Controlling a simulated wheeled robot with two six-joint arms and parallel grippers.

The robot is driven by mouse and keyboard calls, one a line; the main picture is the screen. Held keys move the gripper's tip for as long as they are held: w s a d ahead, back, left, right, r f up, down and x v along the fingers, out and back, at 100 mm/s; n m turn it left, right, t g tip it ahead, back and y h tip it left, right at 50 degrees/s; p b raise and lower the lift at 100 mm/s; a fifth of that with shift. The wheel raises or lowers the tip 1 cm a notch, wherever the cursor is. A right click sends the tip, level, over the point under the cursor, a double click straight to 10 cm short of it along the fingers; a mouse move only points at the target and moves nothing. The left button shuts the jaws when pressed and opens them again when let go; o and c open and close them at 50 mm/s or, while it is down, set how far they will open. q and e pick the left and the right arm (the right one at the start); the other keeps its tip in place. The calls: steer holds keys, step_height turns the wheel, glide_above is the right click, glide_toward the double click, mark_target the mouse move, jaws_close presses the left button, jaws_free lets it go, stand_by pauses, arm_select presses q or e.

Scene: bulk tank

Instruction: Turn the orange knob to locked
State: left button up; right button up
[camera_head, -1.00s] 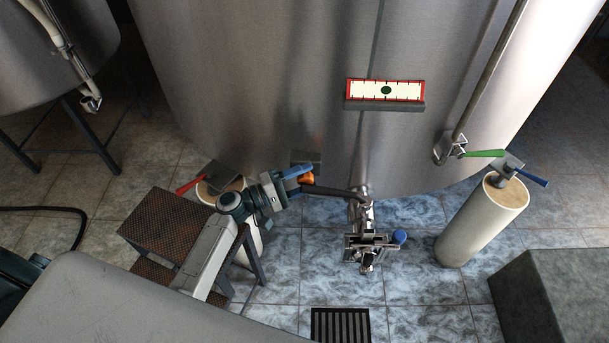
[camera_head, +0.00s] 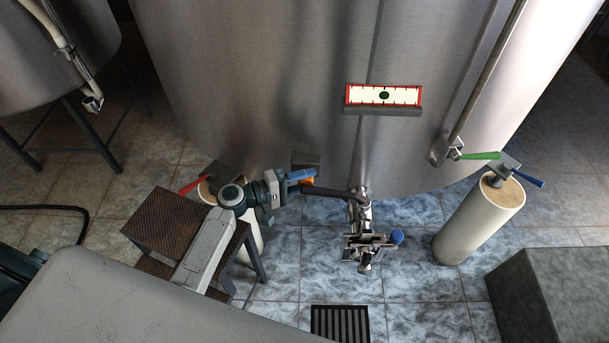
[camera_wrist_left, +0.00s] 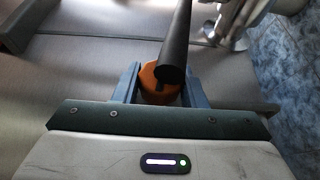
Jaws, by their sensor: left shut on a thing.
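The orange knob (camera_head: 306,181) sits low on the front of the big steel tank, partly hidden by my gripper. My left gripper (camera_head: 302,180) comes in from the left and has its blue fingers at the knob. In the left wrist view the orange knob (camera_wrist_left: 160,84) lies between the two blue fingers (camera_wrist_left: 160,88), which are shut on it. A dark bar (camera_wrist_left: 176,45) crosses in front of the knob there and hides part of it. Any locked marking is hidden or too small to read. My right gripper is not in view.
A dark pipe (camera_head: 335,192) runs from the knob to a steel valve (camera_head: 365,240) with a blue knob (camera_head: 397,237). A rusty step (camera_head: 180,222) stands beside my arm. A pale post (camera_head: 478,222) carries a blue handle (camera_head: 529,179). A red handle (camera_head: 190,185) is left of my gripper.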

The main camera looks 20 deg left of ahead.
arm_select(q)
steer(key=shift+y, duration=0.3)
steer(key=o, duration=1)
steer(key=b+v, duration=0.3)
steer(key=v, duration=0.8)
steer(key=shift+w, duration=0.1)
